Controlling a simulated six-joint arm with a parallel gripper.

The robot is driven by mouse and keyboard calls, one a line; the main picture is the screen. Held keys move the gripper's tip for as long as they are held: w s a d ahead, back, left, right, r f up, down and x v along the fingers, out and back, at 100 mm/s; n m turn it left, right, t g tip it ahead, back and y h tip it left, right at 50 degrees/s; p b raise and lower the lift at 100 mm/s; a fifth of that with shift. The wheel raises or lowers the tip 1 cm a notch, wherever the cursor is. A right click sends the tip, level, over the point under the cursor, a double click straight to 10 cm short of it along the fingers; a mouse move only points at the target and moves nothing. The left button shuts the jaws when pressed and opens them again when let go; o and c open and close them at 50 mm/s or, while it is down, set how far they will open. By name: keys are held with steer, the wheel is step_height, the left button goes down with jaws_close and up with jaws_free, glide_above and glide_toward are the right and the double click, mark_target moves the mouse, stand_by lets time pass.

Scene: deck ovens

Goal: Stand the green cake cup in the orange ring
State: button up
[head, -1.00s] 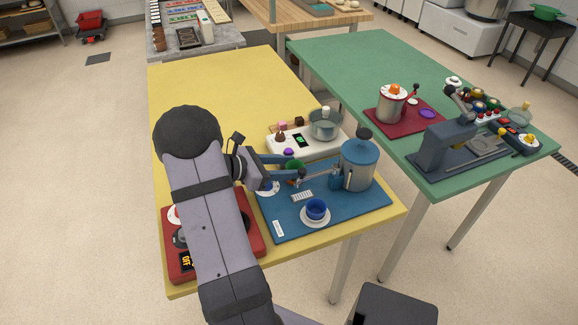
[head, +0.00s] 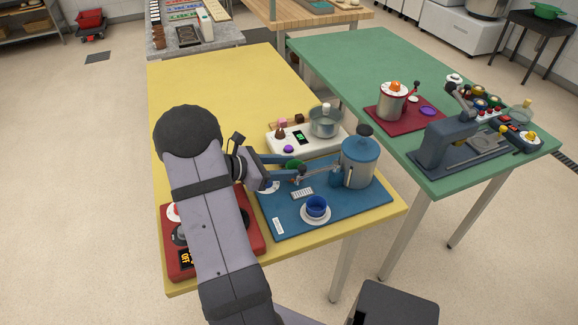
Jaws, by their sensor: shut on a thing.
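My gripper (head: 292,169) reaches from the left over the blue mat (head: 350,204) on the yellow table. It is shut on the green cake cup (head: 294,164), of which only a small part shows between and behind the fingers. I cannot tell whether the cup touches anything below it. I cannot make out the orange ring; my arm and gripper hide part of the mat and table.
On the mat are a blue-lidded canister (head: 360,163), a blue cup (head: 317,206) on a saucer and a white plate partly behind my gripper. A white scale (head: 285,144) with a glass pot stands behind. A red appliance (head: 245,248) sits under my arm. The back yellow table is clear.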

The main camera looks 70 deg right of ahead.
steer(key=o, duration=0.7)
steer(key=shift+o, duration=0.2)
steer(key=shift+p+v, duration=2.45)
steer(key=shift+v, duration=2.7)
steer(key=shift+w+a+r, duration=0.15)
steer(key=shift+a, duration=0.1)
